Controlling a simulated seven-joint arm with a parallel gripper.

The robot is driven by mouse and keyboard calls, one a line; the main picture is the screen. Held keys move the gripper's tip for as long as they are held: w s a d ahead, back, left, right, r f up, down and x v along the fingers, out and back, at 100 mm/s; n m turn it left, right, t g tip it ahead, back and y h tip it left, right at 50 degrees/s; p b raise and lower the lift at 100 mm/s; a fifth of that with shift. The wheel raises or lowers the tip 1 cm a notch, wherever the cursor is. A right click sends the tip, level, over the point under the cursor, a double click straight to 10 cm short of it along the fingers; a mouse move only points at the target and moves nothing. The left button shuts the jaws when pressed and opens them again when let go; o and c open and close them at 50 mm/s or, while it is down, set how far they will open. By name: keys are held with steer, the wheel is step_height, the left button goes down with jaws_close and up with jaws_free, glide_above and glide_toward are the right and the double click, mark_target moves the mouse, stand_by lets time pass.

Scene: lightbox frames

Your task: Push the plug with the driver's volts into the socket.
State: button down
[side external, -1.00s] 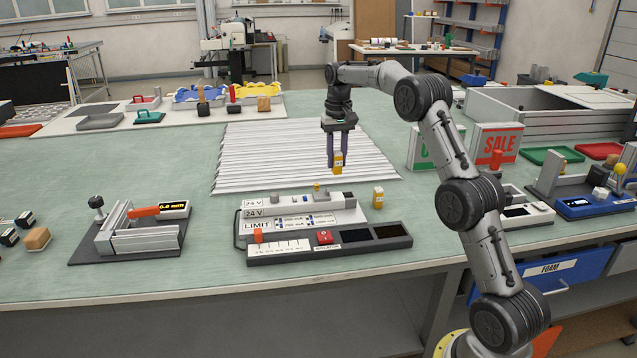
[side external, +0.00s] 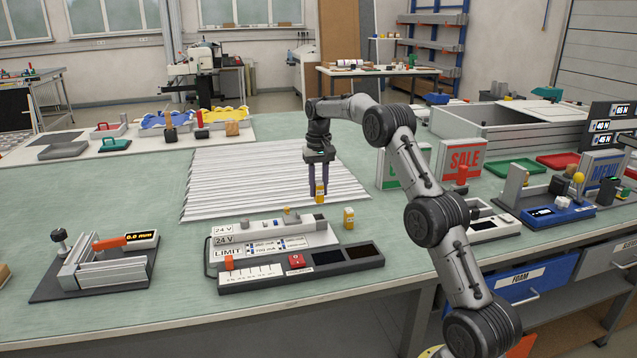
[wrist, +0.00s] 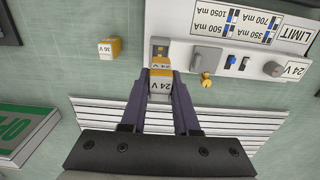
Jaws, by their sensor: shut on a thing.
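My gripper (side external: 319,189) points down, shut on a yellow-and-white plug (side external: 320,196) at the back right of the driver. In the wrist view the held plug (wrist: 160,86) reads 24 V and sits between my dark fingers. The white driver (side external: 312,240) carries 24 V and LIMIT labels; its 24 V label also shows in the wrist view (wrist: 294,70). A grey socket (wrist: 160,47) at the driver's edge lies just beyond the plug; whether they touch is unclear. A second yellow-and-white plug (side external: 349,218) stands right of the driver; its number is hard to read (wrist: 109,48).
A brass knob (wrist: 207,80) and grey block (wrist: 206,58) are on the driver beside the socket. A dark panel with a red switch (side external: 297,261) lies in front. A ribbed white sheet (side external: 240,180) lies behind. A clamp fixture (side external: 100,265) stands left.

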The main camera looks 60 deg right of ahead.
mark_target(319, 199)
steer(key=shift+f, duration=2)
steer(key=shift+f, duration=1.5)
steer(key=c, duration=0.6)
jaws_free()
steer(key=shift+s+f, duration=0.1)
step_height(319, 199, up, 14)
steer(key=shift+r, duration=0.1)
